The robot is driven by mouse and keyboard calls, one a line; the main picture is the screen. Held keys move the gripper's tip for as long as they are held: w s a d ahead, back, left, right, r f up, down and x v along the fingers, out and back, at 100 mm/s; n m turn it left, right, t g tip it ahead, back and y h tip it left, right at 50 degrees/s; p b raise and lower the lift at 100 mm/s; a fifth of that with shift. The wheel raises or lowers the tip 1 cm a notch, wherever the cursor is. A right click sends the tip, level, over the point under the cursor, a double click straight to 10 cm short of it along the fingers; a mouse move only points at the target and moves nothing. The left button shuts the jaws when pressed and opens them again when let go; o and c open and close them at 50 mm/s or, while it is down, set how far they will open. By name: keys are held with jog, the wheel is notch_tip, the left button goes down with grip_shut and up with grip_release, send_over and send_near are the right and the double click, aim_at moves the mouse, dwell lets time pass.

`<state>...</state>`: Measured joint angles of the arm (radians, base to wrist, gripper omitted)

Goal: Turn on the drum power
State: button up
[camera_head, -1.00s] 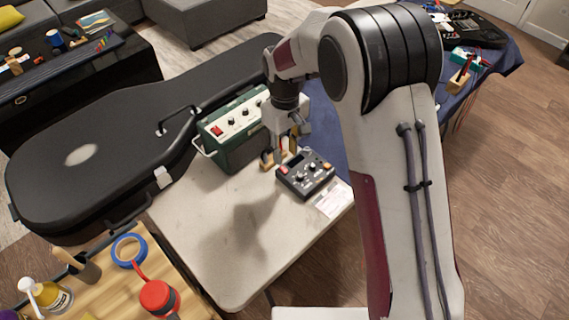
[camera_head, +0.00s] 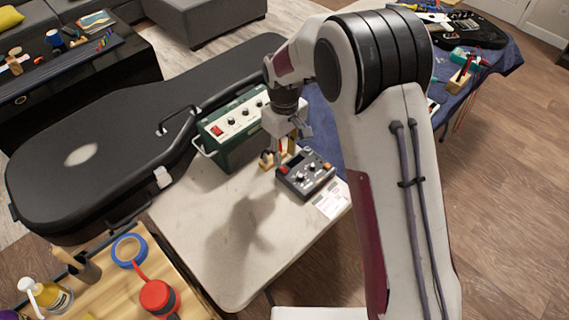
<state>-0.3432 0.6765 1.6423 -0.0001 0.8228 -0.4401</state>
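A dark grey box (camera_head: 305,177) with knobs, a small dark screen and a red and an orange button lies on the white table; it looks like the drum unit. My gripper (camera_head: 283,155) points down at the box's far left corner, close to the red button (camera_head: 283,170). Its fingertips are small and partly merge with the things behind them, so I cannot tell whether they are open or shut, or whether they touch the box. A green amplifier (camera_head: 232,128) with a red switch and several knobs stands just left of my gripper.
A black guitar case (camera_head: 110,140) lies left of the amplifier. A small wooden holder (camera_head: 266,160) stands behind the box. A paper card (camera_head: 331,200) lies at its right. The table's front part (camera_head: 225,265) is clear. Blue tape (camera_head: 129,250) lies on a wooden bench.

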aim_at(284, 170)
jog(key=shift+f, duration=2.7)
grip_shut()
